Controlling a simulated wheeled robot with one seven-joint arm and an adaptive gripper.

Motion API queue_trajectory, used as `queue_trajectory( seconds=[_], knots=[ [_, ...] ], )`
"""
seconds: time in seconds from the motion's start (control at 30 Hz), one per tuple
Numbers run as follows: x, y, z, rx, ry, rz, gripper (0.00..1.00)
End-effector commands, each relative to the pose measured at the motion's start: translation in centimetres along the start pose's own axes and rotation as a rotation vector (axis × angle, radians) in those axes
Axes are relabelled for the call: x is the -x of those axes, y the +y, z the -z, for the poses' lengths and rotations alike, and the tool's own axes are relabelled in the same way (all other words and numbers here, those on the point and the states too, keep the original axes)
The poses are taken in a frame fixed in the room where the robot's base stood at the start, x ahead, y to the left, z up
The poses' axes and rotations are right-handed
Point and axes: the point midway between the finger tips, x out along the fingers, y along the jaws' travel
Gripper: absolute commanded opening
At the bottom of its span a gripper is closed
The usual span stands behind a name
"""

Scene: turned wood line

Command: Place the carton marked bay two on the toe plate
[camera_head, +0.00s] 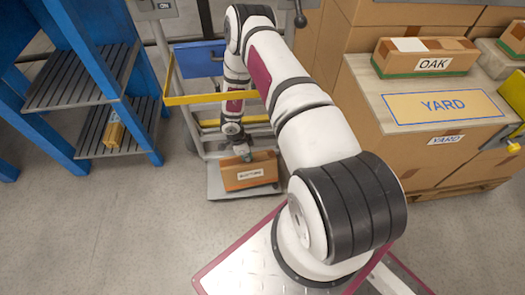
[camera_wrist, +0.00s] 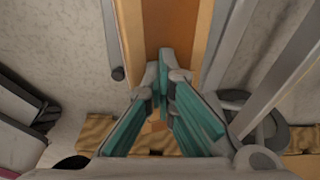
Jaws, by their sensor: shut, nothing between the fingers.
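A brown cardboard carton (camera_head: 250,173) with a white label stands at the foot of a hand truck, and the label is too small to read surely. It appears to rest on the grey toe plate (camera_head: 218,189), whose front and left edges show around it. My gripper (camera_head: 243,152) is at the carton's top back edge, and whether it touches cannot be told. In the wrist view my gripper (camera_wrist: 165,70) has its teal fingers shut at the tips with nothing between them. A brown carton face (camera_wrist: 172,22) shows just beyond the tips.
A stack marked YARD (camera_head: 400,140) stands right, with an OAK box (camera_head: 425,57) on top.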

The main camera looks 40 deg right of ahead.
Motion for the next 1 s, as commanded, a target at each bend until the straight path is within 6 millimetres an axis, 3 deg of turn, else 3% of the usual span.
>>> queue_trajectory(
  seconds=[0.03,0.1,0.3,0.67,1.0],
  knots=[
    [0.0,1.1,-2.2,0.013,-0.018,-0.006,0.0],
    [0.2,1.3,-3.6,0.01,-0.017,-0.005,0.0],
    [0.7,1.1,-5.6,0.003,-0.013,-0.002,0.0],
    [0.8,0.9,-5.5,0.001,-0.008,0.0,0.0],
    [2.3,1.1,-4.9,0.002,-0.006,-0.001,0.0]
  ],
)
